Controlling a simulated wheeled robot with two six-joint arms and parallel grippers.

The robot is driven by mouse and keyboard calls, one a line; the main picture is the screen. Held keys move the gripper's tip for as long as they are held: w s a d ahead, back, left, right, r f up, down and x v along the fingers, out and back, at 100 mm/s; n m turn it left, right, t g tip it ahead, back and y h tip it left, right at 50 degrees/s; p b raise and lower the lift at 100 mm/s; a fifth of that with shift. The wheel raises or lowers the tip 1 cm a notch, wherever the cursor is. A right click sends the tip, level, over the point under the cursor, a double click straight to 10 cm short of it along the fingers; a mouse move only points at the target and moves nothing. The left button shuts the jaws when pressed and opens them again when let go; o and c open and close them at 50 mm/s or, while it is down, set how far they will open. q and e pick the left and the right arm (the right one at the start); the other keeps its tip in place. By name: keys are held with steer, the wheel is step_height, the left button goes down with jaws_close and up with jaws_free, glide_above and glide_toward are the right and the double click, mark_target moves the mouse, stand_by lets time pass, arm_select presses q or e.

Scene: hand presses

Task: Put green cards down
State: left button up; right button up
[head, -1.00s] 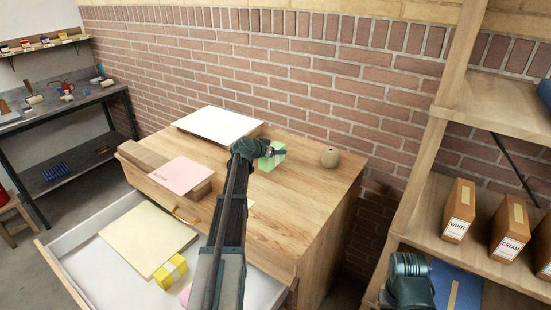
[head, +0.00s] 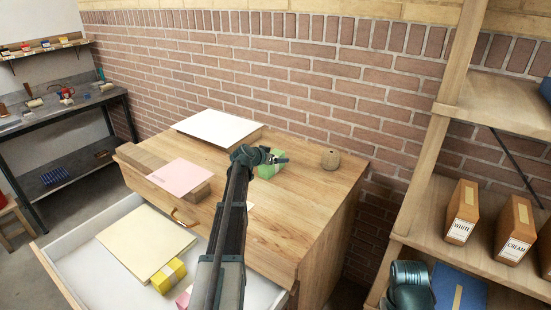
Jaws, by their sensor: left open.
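A stack of green cards (head: 268,170) with a pale band rests on the wooden cabinet top (head: 285,215), right of its middle. My left gripper (head: 284,158) is open, at the top edge of the stack; my own wrist hides part of the cards. I cannot tell whether the fingers touch them. My right arm's wrist (head: 409,285) shows at the lower right, and its fingers are out of the frame.
The open drawer below holds a cream sheet (head: 145,240) and yellow cards (head: 168,275). Shelves with boxes (head: 461,212) stand at the right.

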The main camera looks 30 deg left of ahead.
arm_select(q)
steer(key=shift+r, duration=0.25)
steer(key=p+v, duration=0.6)
steer(key=v, duration=0.6)
steer(key=shift+f, duration=0.15)
